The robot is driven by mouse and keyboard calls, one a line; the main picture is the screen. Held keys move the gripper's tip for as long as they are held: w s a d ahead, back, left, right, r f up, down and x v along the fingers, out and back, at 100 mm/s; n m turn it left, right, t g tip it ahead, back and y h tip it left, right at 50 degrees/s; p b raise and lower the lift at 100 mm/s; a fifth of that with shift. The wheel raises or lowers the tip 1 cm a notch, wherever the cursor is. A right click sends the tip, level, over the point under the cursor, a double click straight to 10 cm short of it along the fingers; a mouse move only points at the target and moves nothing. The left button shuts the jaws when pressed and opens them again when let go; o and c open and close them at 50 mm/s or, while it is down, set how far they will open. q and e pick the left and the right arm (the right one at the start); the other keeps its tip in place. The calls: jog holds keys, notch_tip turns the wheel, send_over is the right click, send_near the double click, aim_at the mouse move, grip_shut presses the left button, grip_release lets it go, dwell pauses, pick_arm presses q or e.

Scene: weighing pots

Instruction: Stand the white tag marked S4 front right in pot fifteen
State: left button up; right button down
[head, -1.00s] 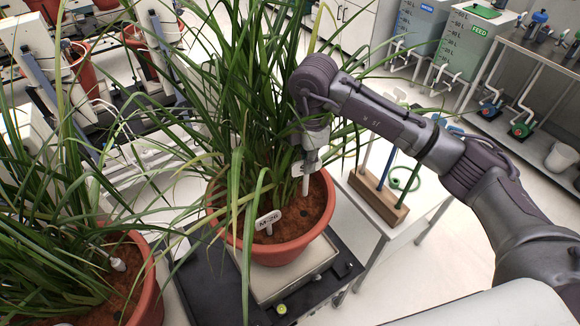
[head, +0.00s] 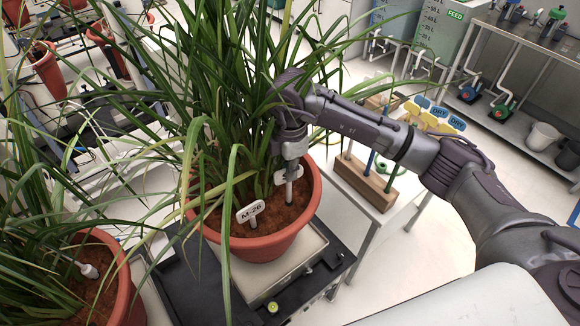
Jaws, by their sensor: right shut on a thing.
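A terracotta pot (head: 262,247) with brown soil and a tall grassy plant stands on the scale at the middle of the head view. A white tag reading M-26 (head: 250,212) stands in its soil at the front. My right gripper (head: 291,172) points down over the right side of this pot, among the leaves. It is shut on a white tag (head: 281,177) at the front right, just behind and right of the M-26 tag. The held tag's writing cannot be read, and whether its tip touches the soil is unclear. My left gripper is not in view.
A second potted plant (head: 120,290) stands at the lower left, its leaves crossing toward the first. The scale (head: 290,275) sits under the middle pot. A wooden block with coloured sticks (head: 378,182) and yellow and blue DRY tags (head: 440,118) are on a bench at right.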

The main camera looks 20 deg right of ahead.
aim_at(290, 201)
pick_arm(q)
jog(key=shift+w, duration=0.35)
pick_arm(e)
jog(key=shift+f, duration=0.15)
